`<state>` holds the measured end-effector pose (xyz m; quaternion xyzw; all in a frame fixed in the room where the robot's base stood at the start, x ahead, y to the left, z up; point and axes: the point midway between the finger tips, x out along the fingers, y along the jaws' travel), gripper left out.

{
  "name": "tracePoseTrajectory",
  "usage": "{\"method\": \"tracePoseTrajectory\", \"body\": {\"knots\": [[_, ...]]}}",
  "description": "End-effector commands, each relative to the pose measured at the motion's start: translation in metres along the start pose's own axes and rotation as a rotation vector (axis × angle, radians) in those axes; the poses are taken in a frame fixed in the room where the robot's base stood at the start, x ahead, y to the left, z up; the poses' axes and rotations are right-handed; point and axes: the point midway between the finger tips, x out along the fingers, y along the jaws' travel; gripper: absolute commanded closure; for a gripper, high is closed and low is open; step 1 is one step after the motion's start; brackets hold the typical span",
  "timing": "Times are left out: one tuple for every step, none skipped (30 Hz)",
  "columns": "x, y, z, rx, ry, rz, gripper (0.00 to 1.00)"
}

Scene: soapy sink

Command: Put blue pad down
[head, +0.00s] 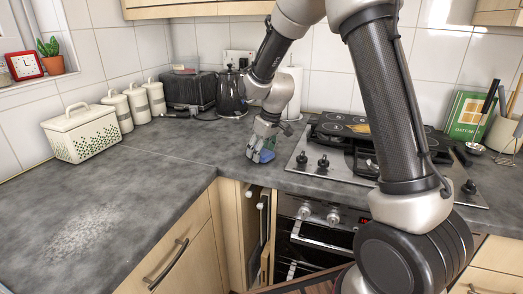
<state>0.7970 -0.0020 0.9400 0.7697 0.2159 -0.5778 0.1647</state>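The blue pad (266,155) is small in the head view and sits at the fingertips of my gripper (258,152), which points down over the grey worktop left of the hob. The fingers cover part of the pad. The pad is at or very near the worktop surface; whether it touches cannot be told. The gripper appears closed around the pad, with the fingers on its left side and above it.
The hob (300,172) with pans stands just right of the gripper. A kettle (231,92), black toaster (188,91), white canisters (137,105) and a bread bin (84,133) line the back. The left worktop (150,185) is mostly free, with a whitish patch (82,232).

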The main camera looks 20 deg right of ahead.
Motion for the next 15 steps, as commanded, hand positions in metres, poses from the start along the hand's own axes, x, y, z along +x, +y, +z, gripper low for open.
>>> {"method": "tracePoseTrajectory", "body": {"knots": [[0.0049, -0.0013, 0.0049, 0.002, -0.012, -0.004, 0.32], [0.0050, -0.0013, 0.0052, 0.002, -0.013, -0.005, 0.27], [0.0050, -0.0014, 0.0054, 0.002, -0.014, -0.005, 0.26], [0.0049, -0.0014, 0.0054, 0.002, -0.014, -0.005, 0.26], [0.0048, -0.0014, 0.0054, 0.002, -0.013, -0.005, 0.26], [0.0046, -0.0013, 0.0052, 0.002, -0.013, -0.005, 0.26], [0.0044, -0.0013, 0.0050, 0.002, -0.012, -0.004, 0.26], [0.0043, -0.0012, 0.0048, 0.002, -0.012, -0.004, 0.26], [0.0041, -0.0012, 0.0046, 0.002, -0.011, -0.004, 0.26], [0.0039, -0.0011, 0.0044, 0.002, -0.011, -0.004, 0.26], [0.0038, -0.0011, 0.0043, 0.002, -0.011, -0.004, 0.26], [0.0033, -0.0010, 0.0040, 0.002, -0.010, -0.004, 0.26], [0.0024, -0.0010, 0.0035, 0.002, -0.010, -0.003, 0.26], [0.0009, -0.0009, 0.0029, 0.001, -0.009, -0.003, 0.26], [-0.0021, -0.0008, 0.0017, 0.001, -0.007, -0.003, 0.26]]}}
